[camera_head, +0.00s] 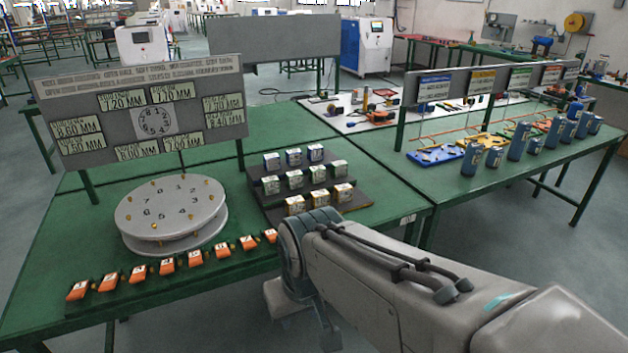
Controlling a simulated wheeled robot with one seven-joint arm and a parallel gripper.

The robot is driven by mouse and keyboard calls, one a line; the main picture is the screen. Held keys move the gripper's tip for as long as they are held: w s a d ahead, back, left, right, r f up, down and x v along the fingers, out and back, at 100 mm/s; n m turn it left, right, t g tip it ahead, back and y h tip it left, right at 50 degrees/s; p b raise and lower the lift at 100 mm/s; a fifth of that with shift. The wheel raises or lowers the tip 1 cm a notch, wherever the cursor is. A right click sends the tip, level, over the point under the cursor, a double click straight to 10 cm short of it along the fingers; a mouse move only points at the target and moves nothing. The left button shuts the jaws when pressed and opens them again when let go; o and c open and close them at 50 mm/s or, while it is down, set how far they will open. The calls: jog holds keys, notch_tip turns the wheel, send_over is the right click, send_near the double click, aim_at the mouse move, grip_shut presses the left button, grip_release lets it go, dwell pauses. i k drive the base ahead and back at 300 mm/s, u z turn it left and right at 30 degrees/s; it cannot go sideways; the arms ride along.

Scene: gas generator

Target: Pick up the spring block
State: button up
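Small labelled blocks stand in rows on a dark stepped rack (262,187) on the green table. The back row has blue-sided blocks (293,157), the middle row has pale ones (295,179), and the front row has yellow-sided ones (343,192). I cannot tell which one is the spring block. My arm reaches in from the lower right and bends down at the table's front edge. My gripper (303,312) hangs low in front of that edge, apart from the blocks. Its fingers are partly hidden by the arm, and I see nothing held in it.
A round numbered turntable (170,212) stands left of the rack, with several orange tagged pieces (167,266) along the front edge. A sign board (150,112) rises behind. The right table (548,160) holds blue cylinders (518,140) and trays (437,155). Bare green surface lies right of the rack.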

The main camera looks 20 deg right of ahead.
aim_at(344, 191)
jog(key=k, duration=0.55)
jog(key=z, duration=0.8)
jog(key=i, duration=2.1)
jog(key=u, duration=0.75)
